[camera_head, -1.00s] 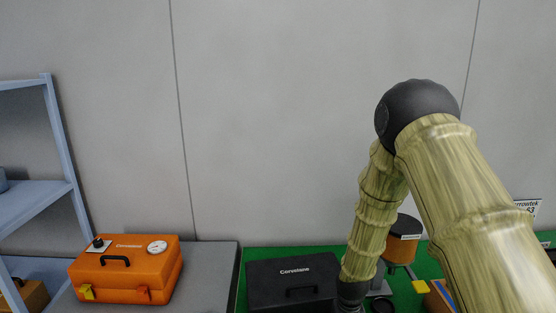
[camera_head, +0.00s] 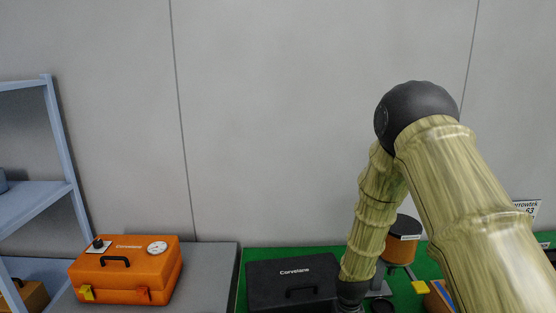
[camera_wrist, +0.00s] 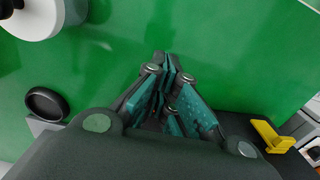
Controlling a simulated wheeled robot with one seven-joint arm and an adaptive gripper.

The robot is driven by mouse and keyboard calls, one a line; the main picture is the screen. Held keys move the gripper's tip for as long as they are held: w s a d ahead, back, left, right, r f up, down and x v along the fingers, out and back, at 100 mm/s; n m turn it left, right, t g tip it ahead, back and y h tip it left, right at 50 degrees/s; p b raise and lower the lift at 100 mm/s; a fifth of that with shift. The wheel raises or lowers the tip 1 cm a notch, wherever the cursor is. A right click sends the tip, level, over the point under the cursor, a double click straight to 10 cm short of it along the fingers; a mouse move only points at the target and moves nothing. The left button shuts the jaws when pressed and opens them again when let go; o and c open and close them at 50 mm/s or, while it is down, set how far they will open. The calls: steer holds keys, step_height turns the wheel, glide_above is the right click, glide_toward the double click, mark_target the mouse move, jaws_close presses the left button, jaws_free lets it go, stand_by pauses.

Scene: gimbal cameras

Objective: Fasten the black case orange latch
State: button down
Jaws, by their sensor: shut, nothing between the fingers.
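The black case (camera_head: 293,278) lies on the green surface in the head view, lid down, with a dark handle on top; the lower picture edge cuts off its front. I see no orange latch on it in either view. In the wrist view my gripper (camera_wrist: 167,63) is shut and empty over the green surface, its teal-padded fingers together. A dark edge (camera_wrist: 238,127), perhaps the black case, shows right of my gripper, with a yellow latch-like piece (camera_wrist: 268,136) sticking out beside it. In the head view my gripper is below the picture.
An orange-and-black device (camera_head: 398,247) and a yellow piece (camera_head: 419,287) are right of my forearm. A black ring (camera_wrist: 47,104) lies left of my gripper.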

steer(key=shift+w+r, duration=0.2)
steer(key=shift+w, duration=0.3)
steer(key=shift+w+a, duration=0.2)
steer(key=shift+w, duration=1.05)
steer(key=shift+w+a, duration=0.1)
steer(key=shift+w, duration=0.35)
steer(key=shift+s, duration=0.15)
stand_by(0.3)
steer(key=shift+s+d+f, duration=0.1)
steer(key=shift+s+d, duration=0.05)
steer(key=shift+s, duration=0.6)
steer(key=shift+s+d+f, duration=0.1)
steer(key=shift+s, duration=0.6)
steer(key=shift+r+p, duration=0.2)
steer(key=shift+p, duration=0.1)
step_height(320, 180, up, 8)
steer(key=p, duration=0.4)
steer(key=shift+f+p, duration=0.15)
steer(key=shift+p, duration=0.15)
